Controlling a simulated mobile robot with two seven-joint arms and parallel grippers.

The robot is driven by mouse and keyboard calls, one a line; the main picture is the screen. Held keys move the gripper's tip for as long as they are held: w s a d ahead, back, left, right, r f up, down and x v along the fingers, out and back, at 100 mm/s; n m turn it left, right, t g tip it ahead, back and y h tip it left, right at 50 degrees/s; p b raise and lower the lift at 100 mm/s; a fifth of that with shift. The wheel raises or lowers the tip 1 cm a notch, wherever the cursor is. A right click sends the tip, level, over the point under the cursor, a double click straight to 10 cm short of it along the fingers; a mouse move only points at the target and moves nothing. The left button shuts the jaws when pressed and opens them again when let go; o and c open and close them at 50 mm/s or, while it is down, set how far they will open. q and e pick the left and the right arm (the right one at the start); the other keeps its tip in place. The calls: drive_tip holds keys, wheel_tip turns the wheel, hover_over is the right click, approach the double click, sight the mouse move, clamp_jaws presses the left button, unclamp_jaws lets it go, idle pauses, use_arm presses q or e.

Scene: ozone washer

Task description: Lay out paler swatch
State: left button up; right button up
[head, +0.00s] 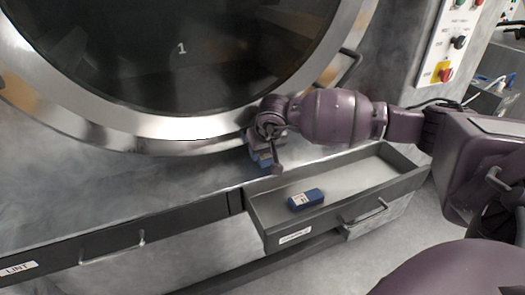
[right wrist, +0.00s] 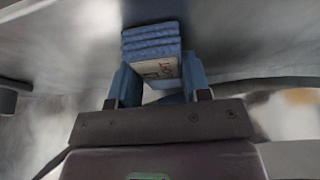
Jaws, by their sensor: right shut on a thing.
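My right gripper (head: 262,158) is shut on a folded, lighter blue swatch with a white label. The swatch (right wrist: 152,42) shows between the two blue fingers in the right wrist view, its folded layers facing up. In the head view, the gripper holds it in front of the machine below the round door, just behind the open drawer's left end; the arm partly hides it. A darker blue swatch (head: 306,199) with a white label lies in the open drawer (head: 262,222). My left gripper is not in view.
The large round door (head: 182,128), marked 1, is above the drawer. A shut drawer labelled LINT (head: 110,250) lies to the left. A control panel (head: 447,45) with buttons is at upper right. The open drawer's right part is bare.

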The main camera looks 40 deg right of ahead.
drive_tip(key=shift+f, duration=0.1)
drive_tip(key=o, duration=1)
drive_tip(key=shift+r, duration=0.35)
drive_tip(key=p+v, duration=0.1)
drive_tip(key=v, duration=1)
drive_tip(key=shift+s+r+p, duration=0.25)
drive_tip(key=shift+s+p, duration=0.05)
drive_tip(key=shift+p, duration=0.05)
